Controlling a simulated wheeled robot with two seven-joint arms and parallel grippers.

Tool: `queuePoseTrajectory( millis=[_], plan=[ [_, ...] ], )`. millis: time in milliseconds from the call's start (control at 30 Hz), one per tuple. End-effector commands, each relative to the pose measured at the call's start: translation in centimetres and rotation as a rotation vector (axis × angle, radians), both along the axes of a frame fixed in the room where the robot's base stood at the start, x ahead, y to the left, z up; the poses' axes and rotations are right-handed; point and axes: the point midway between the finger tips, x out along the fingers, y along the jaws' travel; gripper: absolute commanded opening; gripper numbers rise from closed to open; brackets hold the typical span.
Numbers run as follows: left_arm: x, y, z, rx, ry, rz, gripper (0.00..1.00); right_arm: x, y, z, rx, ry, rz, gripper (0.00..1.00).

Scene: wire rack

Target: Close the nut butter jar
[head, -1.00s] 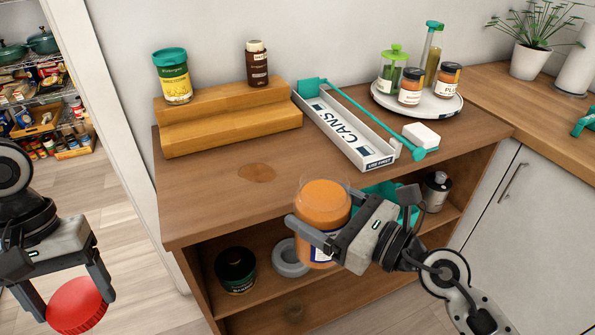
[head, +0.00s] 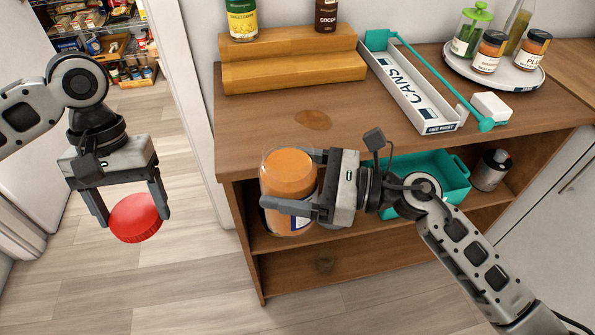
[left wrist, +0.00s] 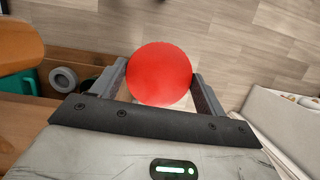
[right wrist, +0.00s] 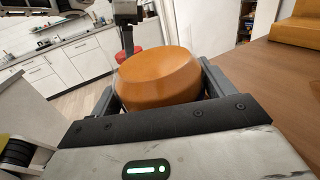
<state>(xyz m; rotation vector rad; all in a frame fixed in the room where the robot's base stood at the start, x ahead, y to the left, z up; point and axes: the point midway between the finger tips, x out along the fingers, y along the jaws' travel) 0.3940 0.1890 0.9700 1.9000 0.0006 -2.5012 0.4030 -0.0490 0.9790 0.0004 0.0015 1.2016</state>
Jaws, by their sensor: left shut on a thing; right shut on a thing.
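The nut butter jar (head: 288,180) is clear with orange-brown contents and has no lid on it. My right gripper (head: 290,205) is shut on the jar and holds it upright in front of the shelf unit. The jar's open top also shows in the right wrist view (right wrist: 158,75). The red lid (head: 135,217) is in my left gripper (head: 130,210), which is shut around its sides, well to the left of the jar and slightly lower. The lid fills the space between the fingers in the left wrist view (left wrist: 159,74).
The wooden shelf unit (head: 225,145) stands behind the jar. On it are a stepped riser (head: 290,70), a CANS tray (head: 415,95) and a round turntable (head: 495,75) with jars. A teal bin (head: 430,175) sits inside. Open floor lies between the grippers.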

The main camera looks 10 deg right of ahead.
Motion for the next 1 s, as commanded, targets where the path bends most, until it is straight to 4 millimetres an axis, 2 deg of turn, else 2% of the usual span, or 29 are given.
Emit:
queuePoseTrajectory(
  millis=[233, 367, 467, 700, 900, 1000],
  plan=[
    [0.1, -0.2, 0.1, -0.001, -0.001, 0.009, 0.52, 0.0, 0.0, 0.1, 0.001, 0.0, -0.001, 0.24],
    [0.8, -1.8, 1.0, -0.002, -0.003, 0.074, 0.52, 0.0, 0.0, 0.2, 0.003, -0.002, -0.002, 0.24],
    [1.7, -4.3, 2.5, -0.004, -0.004, 0.183, 0.52, 0.0, 0.0, 0.2, 0.004, -0.004, -0.002, 0.24],
    [3.1, -12.2, 7.6, -0.005, -0.004, 0.539, 0.52, 0.0, 0.0, 0.3, 0.005, -0.005, -0.003, 0.24],
    [2.6, -18.4, 11.8, -0.005, -0.004, 0.818, 0.52, 0.0, 0.0, 0.3, 0.005, -0.005, -0.003, 0.24],
    [2.1, -20.7, 13.4, -0.003, -0.003, 0.926, 0.52, 0.0, 0.0, 0.3, 0.005, -0.005, -0.003, 0.24]
  ],
)
